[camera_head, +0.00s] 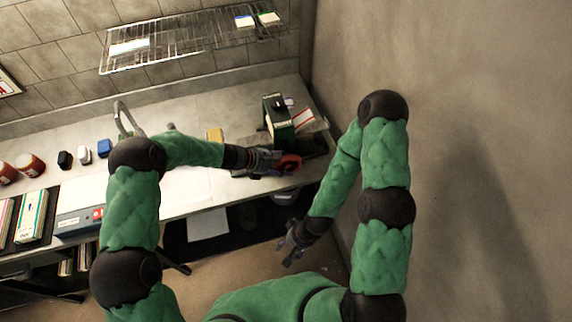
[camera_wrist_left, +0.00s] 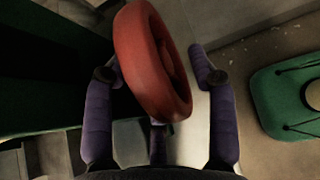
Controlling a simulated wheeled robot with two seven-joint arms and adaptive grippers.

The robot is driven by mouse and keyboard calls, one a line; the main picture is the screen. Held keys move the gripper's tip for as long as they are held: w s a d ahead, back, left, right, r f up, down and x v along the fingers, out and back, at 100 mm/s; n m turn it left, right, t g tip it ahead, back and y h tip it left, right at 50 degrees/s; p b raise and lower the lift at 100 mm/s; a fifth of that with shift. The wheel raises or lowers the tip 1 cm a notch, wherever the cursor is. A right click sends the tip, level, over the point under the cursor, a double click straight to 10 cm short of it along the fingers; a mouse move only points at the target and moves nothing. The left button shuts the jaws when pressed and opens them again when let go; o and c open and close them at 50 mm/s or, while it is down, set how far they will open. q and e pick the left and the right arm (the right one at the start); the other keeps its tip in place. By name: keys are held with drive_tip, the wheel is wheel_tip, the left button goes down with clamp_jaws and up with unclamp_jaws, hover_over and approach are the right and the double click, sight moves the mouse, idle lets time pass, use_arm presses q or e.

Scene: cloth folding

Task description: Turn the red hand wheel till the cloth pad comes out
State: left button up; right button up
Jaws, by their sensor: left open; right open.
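The red hand wheel (camera_head: 290,164) is at the right end of the table, by the front edge. It stands on the front side of a dark green box-like machine (camera_head: 279,120). My left gripper (camera_head: 276,161) is right at the wheel. In the left wrist view the wheel (camera_wrist_left: 150,62) lies between the spread fingers of my left gripper (camera_wrist_left: 158,75), which are open; I cannot tell whether they touch it. My right gripper (camera_head: 291,256) is open and empty, hanging low in front of the table near the right wall. I see no cloth pad.
A wire shelf (camera_head: 190,42) hangs on the back wall. Red jars (camera_head: 30,165), small blocks (camera_head: 84,155) and a blue-grey box (camera_head: 80,220) stand on the left of the table. The plain wall (camera_head: 450,120) closes off the right side.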

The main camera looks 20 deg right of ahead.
use_arm(q)
drive_tip(key=v, duration=1)
drive_tip(key=shift+a+r, duration=0.25)
drive_tip(key=shift+a, duration=0.05)
